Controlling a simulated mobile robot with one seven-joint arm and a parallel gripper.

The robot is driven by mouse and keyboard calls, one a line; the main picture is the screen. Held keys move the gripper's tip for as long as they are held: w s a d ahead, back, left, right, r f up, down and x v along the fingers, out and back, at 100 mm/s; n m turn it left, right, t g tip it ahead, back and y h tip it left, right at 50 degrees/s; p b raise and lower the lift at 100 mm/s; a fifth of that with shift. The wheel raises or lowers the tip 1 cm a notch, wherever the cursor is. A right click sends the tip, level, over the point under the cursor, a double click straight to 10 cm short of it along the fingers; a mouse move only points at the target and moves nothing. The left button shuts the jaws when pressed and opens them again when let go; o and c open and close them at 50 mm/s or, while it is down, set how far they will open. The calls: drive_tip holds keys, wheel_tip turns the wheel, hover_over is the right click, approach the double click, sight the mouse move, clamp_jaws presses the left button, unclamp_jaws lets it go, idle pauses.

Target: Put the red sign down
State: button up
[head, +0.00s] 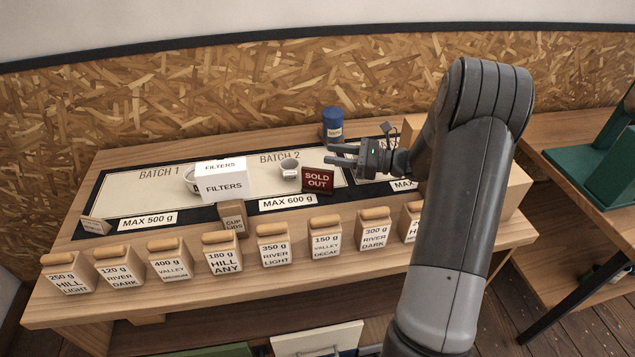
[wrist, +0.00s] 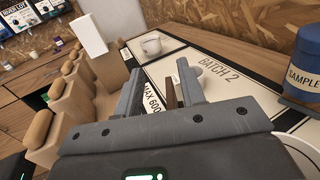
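The red sign (head: 318,179), reading SOLD OUT, appears to stand upright at the front right of the BATCH 2 area, right of the MAX 600 g label (head: 288,202). My gripper (head: 338,155) is just behind and right of the sign, its fingers pointing left. In the wrist view its two fingers (wrist: 160,85) are spread apart. The sign shows edge-on as a narrow brown strip (wrist: 171,94) between or just beyond them, with gaps visible. I cannot tell whether a finger touches it.
A white mug (head: 290,170) and the white FILTERS box (head: 222,181) stand left of the sign. A blue sample tin (head: 333,123) stands behind my gripper. Bare mat lies behind the mug.

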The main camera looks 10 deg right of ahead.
sight(318, 169)
wheel_tip(318, 169, down, 6)
drive_tip(key=shift+f, duration=0.25)
drive_tip(key=x, duration=0.5)
drive_tip(key=shift+a, duration=0.1)
drive_tip(key=shift+c, duration=0.2)
clamp_jaws()
